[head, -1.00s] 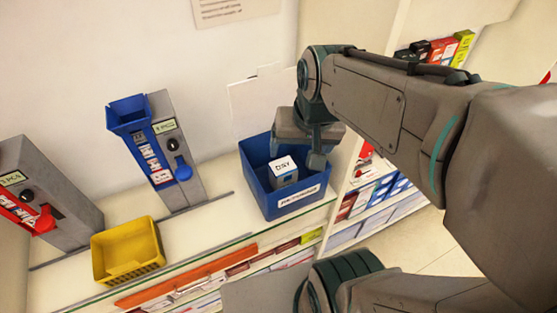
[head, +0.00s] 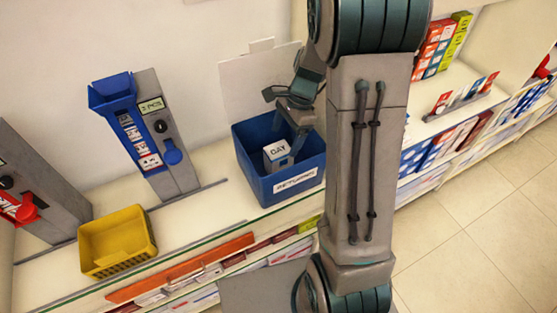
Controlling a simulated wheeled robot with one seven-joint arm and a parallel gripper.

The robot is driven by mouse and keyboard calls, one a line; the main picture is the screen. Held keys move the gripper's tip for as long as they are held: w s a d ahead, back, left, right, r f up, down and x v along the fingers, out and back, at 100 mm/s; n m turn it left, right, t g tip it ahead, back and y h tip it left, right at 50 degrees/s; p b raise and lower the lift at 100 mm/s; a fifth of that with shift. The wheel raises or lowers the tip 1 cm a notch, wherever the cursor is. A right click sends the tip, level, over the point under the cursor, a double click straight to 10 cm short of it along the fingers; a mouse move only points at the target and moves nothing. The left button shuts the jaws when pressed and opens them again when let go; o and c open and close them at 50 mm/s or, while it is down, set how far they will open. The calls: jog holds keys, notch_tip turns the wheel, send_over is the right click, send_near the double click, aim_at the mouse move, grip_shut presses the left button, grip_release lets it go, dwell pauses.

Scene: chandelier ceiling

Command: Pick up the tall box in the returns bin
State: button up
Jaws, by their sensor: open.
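The returns bin (head: 249,183) is a blue open box with a white label on its front, standing on the counter. Inside it a white and blue-grey box (head: 276,152) with dark letters on its top stands upright. My gripper (head: 290,135) reaches down into the bin from above, at the right and back of the box. It is open. One finger shows close beside the box's right side; whether it touches cannot be told. The other finger is not clearly visible. The box's lower part is hidden by the bin's front wall.
A yellow basket (head: 118,240) stands on the counter at left. A grey dispenser with a blue chute (head: 152,135) and another with red parts (head: 30,195) stand behind it. A white board (head: 250,90) is behind the bin. Stocked shelves (head: 440,140) lie at right.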

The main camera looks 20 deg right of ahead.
aim_at(280, 151)
jog(key=x, duration=0.5)
jog(key=shift+f, duration=0.15)
jog(key=shift+w+p+x, duration=0.15)
jog(key=shift+p+x, duration=0.15)
jog(key=shift+x, duration=1)
jog(key=shift+w+p+x, duration=0.15)
jog(key=shift+p+x, duration=0.1)
jog(key=shift+x, duration=1)
jog(key=shift+d, duration=0.2)
jog(key=c, duration=1.1)
